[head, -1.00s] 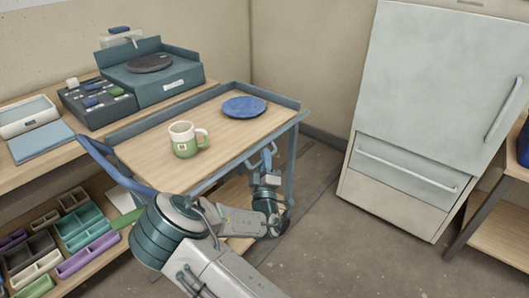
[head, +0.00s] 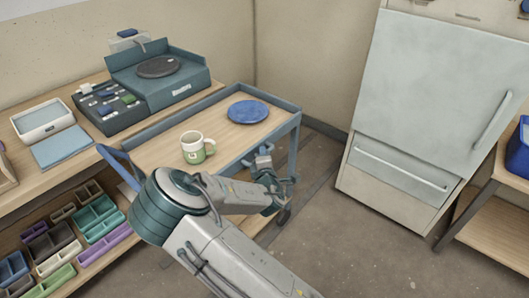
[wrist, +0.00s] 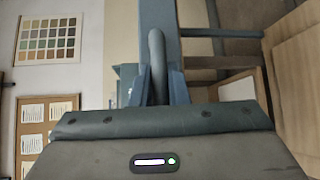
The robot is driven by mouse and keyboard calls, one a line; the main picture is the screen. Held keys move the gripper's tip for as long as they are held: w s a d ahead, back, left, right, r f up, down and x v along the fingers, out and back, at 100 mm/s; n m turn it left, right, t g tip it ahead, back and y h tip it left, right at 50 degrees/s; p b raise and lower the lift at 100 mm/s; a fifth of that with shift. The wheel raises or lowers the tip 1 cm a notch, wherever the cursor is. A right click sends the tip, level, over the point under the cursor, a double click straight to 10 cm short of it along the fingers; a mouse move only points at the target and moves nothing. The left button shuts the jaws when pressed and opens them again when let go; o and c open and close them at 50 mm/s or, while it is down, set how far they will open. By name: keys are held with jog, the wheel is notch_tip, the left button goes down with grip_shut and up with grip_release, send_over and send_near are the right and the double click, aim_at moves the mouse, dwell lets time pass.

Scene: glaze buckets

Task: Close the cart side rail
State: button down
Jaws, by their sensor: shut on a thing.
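The cart (head: 165,150) has a wood top with blue-grey raised edges along its back and far end. Its side rail (head: 283,131) runs along the near long side, facing my arm. My gripper (head: 263,151) is at the middle of that rail. In the wrist view my gripper (wrist: 160,92) is shut on the rail's round bar handle (wrist: 157,60), with a finger on each side. The flat blue-grey side rail (wrist: 172,15) stands behind the handle there. My arm hides the rail's left part in the head view, so its exact tilt is hard to tell.
A green-and-white mug (head: 196,150) and a blue plate (head: 248,112) stand on the cart top. A workbench (head: 85,160) with equipment is behind the cart at left. A fridge (head: 425,100) stands at right. Open floor (head: 345,240) lies between.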

jog(key=shift+a, duration=0.1)
dwell(0.3)
jog(key=shift+w+r, duration=0.1)
jog(key=c, duration=1.7)
grip_release()
jog(key=s+d+r, duration=0.1)
jog(key=s+r, duration=0.1)
jog(key=s, duration=1.1)
jog(key=shift+s+d, duration=0.25)
jog(key=shift+s, duration=0.05)
